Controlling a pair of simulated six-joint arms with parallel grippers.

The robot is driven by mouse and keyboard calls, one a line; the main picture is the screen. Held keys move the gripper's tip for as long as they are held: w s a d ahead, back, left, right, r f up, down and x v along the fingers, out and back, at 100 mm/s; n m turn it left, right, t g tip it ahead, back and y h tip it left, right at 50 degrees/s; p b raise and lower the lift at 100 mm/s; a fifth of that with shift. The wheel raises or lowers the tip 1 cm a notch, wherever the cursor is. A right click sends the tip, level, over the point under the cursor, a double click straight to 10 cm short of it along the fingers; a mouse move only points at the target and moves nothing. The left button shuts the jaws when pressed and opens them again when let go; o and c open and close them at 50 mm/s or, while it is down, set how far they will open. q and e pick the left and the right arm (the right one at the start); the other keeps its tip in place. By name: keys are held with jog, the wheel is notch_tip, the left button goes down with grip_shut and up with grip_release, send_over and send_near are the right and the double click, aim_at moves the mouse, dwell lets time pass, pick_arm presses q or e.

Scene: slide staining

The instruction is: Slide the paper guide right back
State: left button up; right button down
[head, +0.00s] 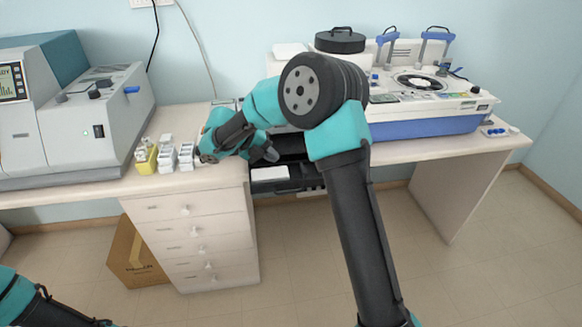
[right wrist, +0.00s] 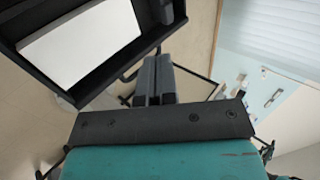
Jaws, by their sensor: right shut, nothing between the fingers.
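My right gripper (head: 272,154) is at the black tray (head: 290,185) under the worktop in the head view. In the right wrist view its two dark fingers (right wrist: 154,80) are together, with nothing between them. The black tray also shows there (right wrist: 98,97), holding a stack of white paper (right wrist: 82,42). A small dark block (right wrist: 165,10) at the tray's right end may be the paper guide; I cannot tell for sure. The fingertips are close to the tray's edge, beside a thin dark bar; contact cannot be told. Only part of my left arm shows at the head view's lower left.
A white and blue machine (head: 430,110) stands on the right worktop. A grey instrument (head: 95,120) is at the left, with small white and yellow racks (head: 146,158) beside it. White drawers (head: 195,235) stand left of the tray. Floor at the right is clear.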

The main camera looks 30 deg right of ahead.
aim_at(303, 170)
jog(key=x, duration=1)
